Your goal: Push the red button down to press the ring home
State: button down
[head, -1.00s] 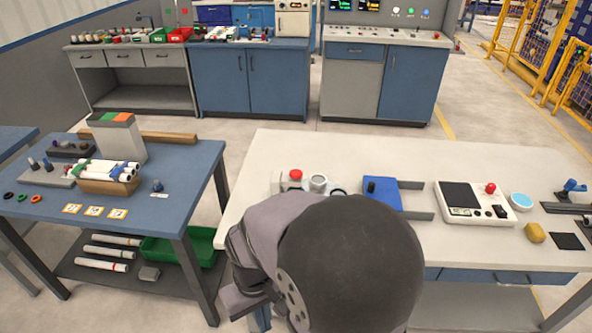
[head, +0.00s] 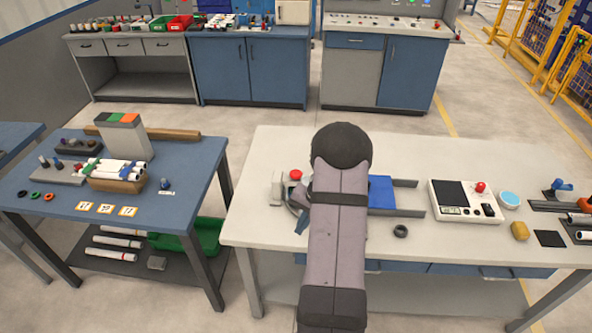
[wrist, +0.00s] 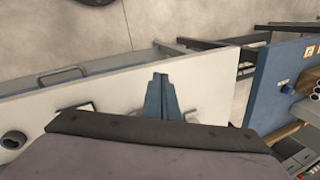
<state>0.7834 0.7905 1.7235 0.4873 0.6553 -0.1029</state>
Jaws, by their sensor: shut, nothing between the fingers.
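A red button (head: 295,175) tops a pale unit (head: 279,187) at the left end of the white bench. My gripper is shut and empty in the wrist view (wrist: 161,78), its blue fingers together above the bench. In the head view my arm covers most of the gripper; a bluish finger part shows just below the red button's unit. A second red button (head: 481,187) sits on a white tester (head: 463,208) at right. My arm hides whatever stands just right of the left button.
A blue block (head: 381,192) with dark rails (head: 402,213) is partly behind my arm. A light-blue round dish (head: 510,200), yellow lump (head: 520,231) and black pad (head: 550,239) lie at right. A blue table (head: 150,208) with tubes stands left, across a gap.

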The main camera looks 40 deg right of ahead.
jog(key=w+d+r+t+h, duration=0.1)
jog(key=w+d+r+t, duration=0.25)
jog(key=w+d, duration=0.45)
notch_tip(320, 180, up, 10)
jog(key=r+n+t+h, duration=0.1)
jog(key=t+h, duration=0.2)
send_over(298, 175)
jog(key=shift+f, duration=0.25)
jog(key=shift+f, duration=0.15)
notch_tip(298, 175, down, 7)
jog(key=b, duration=0.4)
jog(key=shift+f+b, duration=0.8)
jog(key=shift+b, duration=0.25)
